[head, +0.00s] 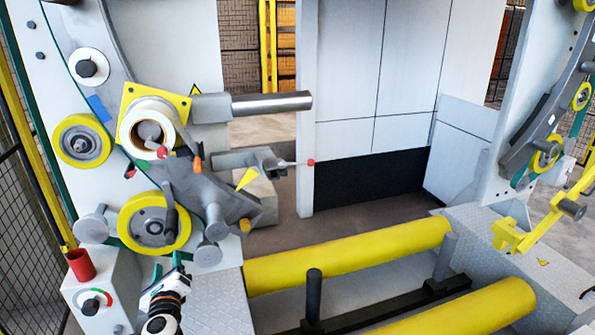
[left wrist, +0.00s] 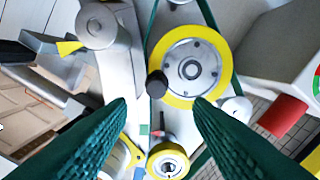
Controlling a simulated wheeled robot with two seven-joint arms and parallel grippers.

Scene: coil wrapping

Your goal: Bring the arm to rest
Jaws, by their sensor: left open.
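My left gripper (head: 167,266) comes in at the bottom left of the head view, in front of the wrapping machine (head: 215,60). In the left wrist view my left gripper (left wrist: 160,103) has its two green ribbed fingers spread apart with nothing between them. Beyond the fingertips is a yellow-rimmed wheel (left wrist: 190,66) of the machine. The same kind of wheel (head: 150,222) sits just above the gripper in the head view. A white roll (head: 146,117) is on a yellow square plate above it. My right gripper is not in view.
A control box (head: 95,285) with a red cup-like part (head: 80,264) stands left of the gripper. The floor behind the rollers is clear.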

